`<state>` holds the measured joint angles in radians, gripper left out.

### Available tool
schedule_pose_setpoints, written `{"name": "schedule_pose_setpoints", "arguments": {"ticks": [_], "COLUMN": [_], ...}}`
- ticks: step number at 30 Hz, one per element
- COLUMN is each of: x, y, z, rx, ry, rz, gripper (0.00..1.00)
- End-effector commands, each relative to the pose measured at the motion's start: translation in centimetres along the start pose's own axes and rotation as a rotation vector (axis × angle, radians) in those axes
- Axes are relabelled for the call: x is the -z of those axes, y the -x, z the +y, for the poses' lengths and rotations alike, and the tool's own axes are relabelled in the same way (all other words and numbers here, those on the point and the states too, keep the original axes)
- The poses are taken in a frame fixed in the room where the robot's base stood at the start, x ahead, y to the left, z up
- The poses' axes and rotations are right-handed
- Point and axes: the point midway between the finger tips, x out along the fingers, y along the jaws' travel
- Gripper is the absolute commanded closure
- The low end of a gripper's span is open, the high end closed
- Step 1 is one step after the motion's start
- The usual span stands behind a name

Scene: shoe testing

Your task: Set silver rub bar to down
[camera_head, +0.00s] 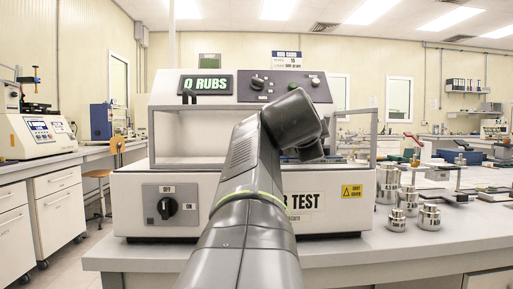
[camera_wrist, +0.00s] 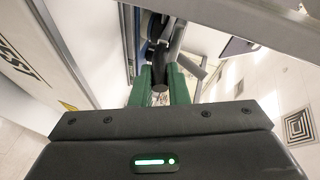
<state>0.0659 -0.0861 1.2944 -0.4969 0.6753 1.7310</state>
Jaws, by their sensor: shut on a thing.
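My gripper (camera_wrist: 160,78) shows in the wrist view with two green fingers. They are closed on a dark cylindrical piece (camera_wrist: 159,87) between them. A dark rod and a short silvery bar (camera_wrist: 190,66) lie just beyond the fingertips; I cannot tell whether the held piece is part of the silver rub bar. In the head view the rub test machine (camera_head: 330,222) stands on the bench, and my arm covers its middle. My gripper is hidden behind my arm there. A grey metal bar (camera_head: 373,140) stands upright at the machine's right side.
A black switch knob (camera_head: 167,208) is on the machine's left front, and the counter display (camera_head: 206,85) reads "0 RUBS". Several metal weights (camera_head: 429,217) stand on the bench right of the machine. A wide silver beam (camera_wrist: 250,28) crosses the wrist view's upper right.

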Motion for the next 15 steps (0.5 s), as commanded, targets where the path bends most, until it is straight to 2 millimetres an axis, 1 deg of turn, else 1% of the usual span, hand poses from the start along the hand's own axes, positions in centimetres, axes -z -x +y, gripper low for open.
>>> {"name": "schedule_pose_setpoints", "arguments": {"ticks": [1, 14, 15], "x": [-0.04, -0.02, -0.02], "y": [-0.08, -0.06, -0.06], "z": [0.3, 0.23, 0.22], "rx": [-0.003, 0.0, 0.0], "ry": [0.0, -0.001, -0.001], "rz": [0.001, 0.002, 0.002], "gripper": [1.0, 1.0, 0.8]}}
